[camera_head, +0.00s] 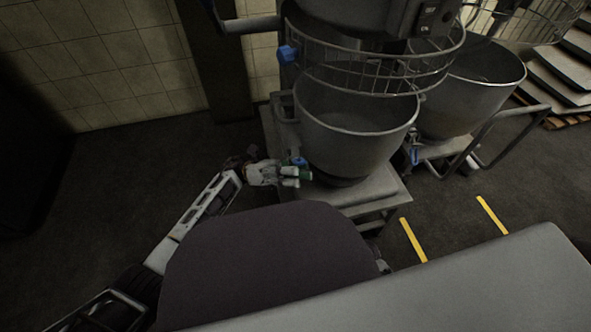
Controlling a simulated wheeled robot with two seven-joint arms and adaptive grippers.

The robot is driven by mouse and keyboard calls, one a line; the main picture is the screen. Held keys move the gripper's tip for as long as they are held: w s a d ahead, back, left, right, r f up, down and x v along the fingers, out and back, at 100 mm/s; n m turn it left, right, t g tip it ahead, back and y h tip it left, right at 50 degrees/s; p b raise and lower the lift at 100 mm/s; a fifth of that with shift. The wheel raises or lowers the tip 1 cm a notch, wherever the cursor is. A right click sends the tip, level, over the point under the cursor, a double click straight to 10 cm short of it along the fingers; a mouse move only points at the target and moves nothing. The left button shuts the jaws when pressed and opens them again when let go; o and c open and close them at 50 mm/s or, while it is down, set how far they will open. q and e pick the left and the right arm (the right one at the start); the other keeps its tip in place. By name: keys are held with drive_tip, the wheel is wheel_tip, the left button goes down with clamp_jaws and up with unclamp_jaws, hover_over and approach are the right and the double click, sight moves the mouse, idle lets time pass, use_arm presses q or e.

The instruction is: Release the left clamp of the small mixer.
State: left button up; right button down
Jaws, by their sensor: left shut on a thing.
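The small mixer's metal bowl (352,135) stands on a grey stand (372,191) under the mixer head (350,22). The left clamp (299,161), with a blue handle, is at the bowl's lower left side. My left gripper (298,173) reaches in from the left, low beside the bowl, with its fingers shut on the left clamp. The fingers hide part of the clamp, so its exact angle is hard to tell. Another blue handle (415,156) shows at the bowl's right side. My right gripper is not in view.
A wire guard (375,75) rings the space above the bowl. A second bowl (478,88) stands at the right behind a bent metal rail (508,115). Yellow stripes (413,240) mark the dark floor. The floor at the left is clear up to the tiled wall (100,60).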

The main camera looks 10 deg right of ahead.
use_arm(q)
drive_tip(key=shift+w+r, duration=0.25)
drive_tip(key=shift+r, duration=0.45)
drive_tip(key=s+a+f, duration=0.8)
drive_tip(key=a+f, duration=0.1)
drive_tip(key=a, duration=0.2)
drive_tip(key=shift+a+f, duration=0.15)
drive_tip(key=shift+f, duration=0.2)
idle(2.0)
idle(0.6)
